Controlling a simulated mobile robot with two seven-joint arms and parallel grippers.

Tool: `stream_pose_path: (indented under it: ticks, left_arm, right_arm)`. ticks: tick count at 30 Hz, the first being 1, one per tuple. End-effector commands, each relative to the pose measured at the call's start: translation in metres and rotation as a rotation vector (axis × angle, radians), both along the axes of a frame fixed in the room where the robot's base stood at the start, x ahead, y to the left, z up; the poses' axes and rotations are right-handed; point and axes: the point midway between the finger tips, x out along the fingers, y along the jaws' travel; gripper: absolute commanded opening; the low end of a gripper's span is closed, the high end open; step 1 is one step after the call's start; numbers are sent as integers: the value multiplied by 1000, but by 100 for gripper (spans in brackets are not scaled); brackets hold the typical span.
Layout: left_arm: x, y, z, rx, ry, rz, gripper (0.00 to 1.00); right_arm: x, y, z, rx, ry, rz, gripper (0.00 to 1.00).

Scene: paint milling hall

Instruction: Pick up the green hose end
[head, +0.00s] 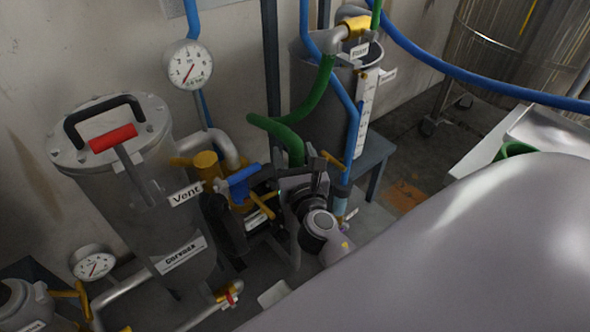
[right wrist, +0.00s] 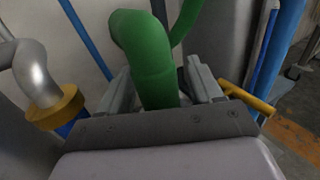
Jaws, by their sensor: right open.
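The green hose (head: 318,92) comes down from a pipe elbow by the tank marked with a level scale, and its lower end (head: 291,148) bends down towards my right gripper (head: 302,176). In the right wrist view the thick green hose end (right wrist: 153,72) stands between the two grey fingers of my right gripper (right wrist: 160,84). The fingers are open, one on each side of it. The very tip of the hose is hidden behind the gripper body, and I cannot tell whether a finger touches it. My left gripper is not in view.
A steel filter vessel (head: 165,215) with a red-gripped lid handle stands left. A blue-handled valve (head: 243,181) and a yellow lever (right wrist: 245,98) are close to the gripper. A pressure gauge (head: 188,65) is above. Blue hoses (head: 480,82) cross at upper right.

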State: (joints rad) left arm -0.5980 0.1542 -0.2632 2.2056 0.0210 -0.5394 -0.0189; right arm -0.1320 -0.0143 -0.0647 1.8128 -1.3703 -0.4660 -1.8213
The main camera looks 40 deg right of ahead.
Motion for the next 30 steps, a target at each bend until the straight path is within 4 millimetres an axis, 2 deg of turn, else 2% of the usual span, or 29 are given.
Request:
stream_pose_path:
  ticks: [6, 8, 12, 23, 30]
  left_arm:
    - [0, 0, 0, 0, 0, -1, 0]
    - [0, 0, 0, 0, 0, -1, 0]
    - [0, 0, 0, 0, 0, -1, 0]
    - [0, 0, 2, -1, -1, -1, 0]
    - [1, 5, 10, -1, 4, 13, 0]
  right_arm:
    - [1, 0, 0, 0, 0, 0, 65]
    - [1, 0, 0, 0, 0, 0, 45]
    - [0, 0, 0, 0, 0, 0, 0]
    - [1, 0, 4, -2, -4, 1, 0]
    - [1, 0, 21, -1, -6, 0, 0]
